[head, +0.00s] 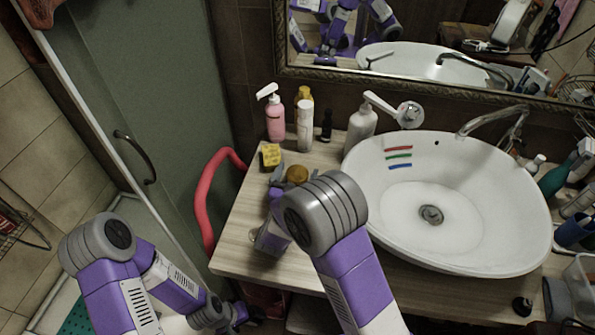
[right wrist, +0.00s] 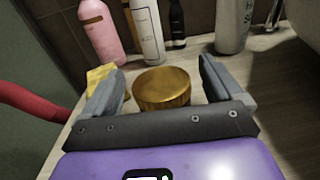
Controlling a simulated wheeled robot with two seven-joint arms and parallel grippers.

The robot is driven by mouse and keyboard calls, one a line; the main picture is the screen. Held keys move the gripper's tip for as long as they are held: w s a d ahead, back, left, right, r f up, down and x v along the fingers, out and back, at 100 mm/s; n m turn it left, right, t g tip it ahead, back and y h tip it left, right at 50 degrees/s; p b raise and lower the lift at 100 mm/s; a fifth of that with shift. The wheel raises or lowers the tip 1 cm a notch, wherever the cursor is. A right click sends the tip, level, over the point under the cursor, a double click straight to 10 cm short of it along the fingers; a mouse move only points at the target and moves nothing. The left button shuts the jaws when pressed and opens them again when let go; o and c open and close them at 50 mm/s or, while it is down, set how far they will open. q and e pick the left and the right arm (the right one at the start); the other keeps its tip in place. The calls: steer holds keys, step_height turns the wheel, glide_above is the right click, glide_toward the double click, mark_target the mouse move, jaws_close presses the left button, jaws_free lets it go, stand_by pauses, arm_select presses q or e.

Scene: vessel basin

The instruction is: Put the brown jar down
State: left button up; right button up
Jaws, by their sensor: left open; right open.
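The brown jar shows as a round golden-brown lid (right wrist: 162,88) in the right wrist view, and it also shows in the head view (head: 297,174), partly behind my right arm. It appears upright on the wooden counter (head: 235,245); its base is hidden. My right gripper (right wrist: 162,72) is open, with one finger on each side of the jar and visible gaps beside the lid. In the head view the right gripper (head: 279,184) is mostly hidden by my wrist. My left gripper (head: 236,314) is low at the lower left, open and away from the jar.
A yellow sponge (head: 270,155), pink bottle (head: 275,120), white bottle (head: 305,125) and dark bottle (head: 326,126) stand behind the jar. A grey-white pump bottle (head: 361,128) and the basin (head: 470,205) are right. A red rail (head: 205,200) borders the counter's left side.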

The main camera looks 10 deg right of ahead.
steer(key=p+v, duration=0.1)
steer(key=v, duration=1)
steer(key=shift+s, duration=0.1)
